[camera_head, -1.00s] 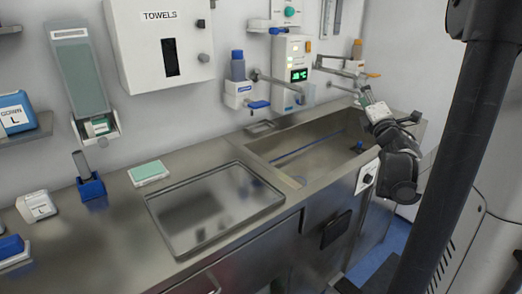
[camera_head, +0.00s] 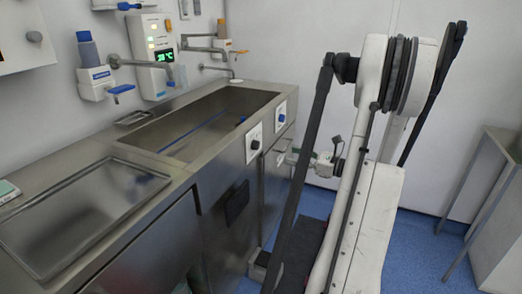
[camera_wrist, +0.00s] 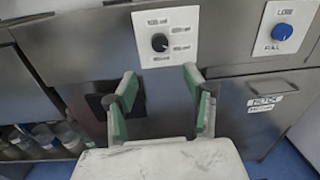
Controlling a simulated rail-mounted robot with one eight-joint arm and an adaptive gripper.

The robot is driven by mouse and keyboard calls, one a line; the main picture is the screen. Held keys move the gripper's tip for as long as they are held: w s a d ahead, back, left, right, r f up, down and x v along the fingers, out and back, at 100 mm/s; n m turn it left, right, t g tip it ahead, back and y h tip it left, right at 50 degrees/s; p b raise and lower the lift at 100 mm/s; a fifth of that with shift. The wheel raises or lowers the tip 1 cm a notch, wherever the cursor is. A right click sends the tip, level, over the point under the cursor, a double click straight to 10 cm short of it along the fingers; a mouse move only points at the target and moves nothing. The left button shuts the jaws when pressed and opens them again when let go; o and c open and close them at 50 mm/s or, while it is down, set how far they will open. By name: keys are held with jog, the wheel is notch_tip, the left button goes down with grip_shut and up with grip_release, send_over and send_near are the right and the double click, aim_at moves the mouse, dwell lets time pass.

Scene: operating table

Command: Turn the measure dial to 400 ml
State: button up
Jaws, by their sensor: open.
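The measure dial is a black knob (camera_wrist: 159,42) on a white plate with several blurred labels around it. In the wrist view it is on the steel cabinet front at top centre, and I cannot tell which label it points to. It also shows in the head view (camera_head: 254,144) below the sink's front edge. My gripper (camera_wrist: 160,76) is open and empty. Its green-padded fingers are spread to either side below the dial, apart from it. In the head view, my gripper (camera_head: 297,158) is partly hidden behind my arm, right of the dial.
A blue LOW/FULL knob (camera_wrist: 282,32) is on a plate right of the dial. A labelled cabinet door (camera_wrist: 262,112) is below it. Bottles (camera_wrist: 45,138) stand in an open shelf at left. A metal sink (camera_head: 205,120) is above.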

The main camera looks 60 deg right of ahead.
aim_at(258, 146)
jog(key=w+b, duration=0.1)
jog(key=w, duration=0.7)
jog(key=w+a+b, duration=0.1)
jog(key=w, duration=0.4)
jog(key=shift+a+r+b, duration=0.1)
jog(key=shift+b, duration=0.25)
jog(key=c, duration=1.1)
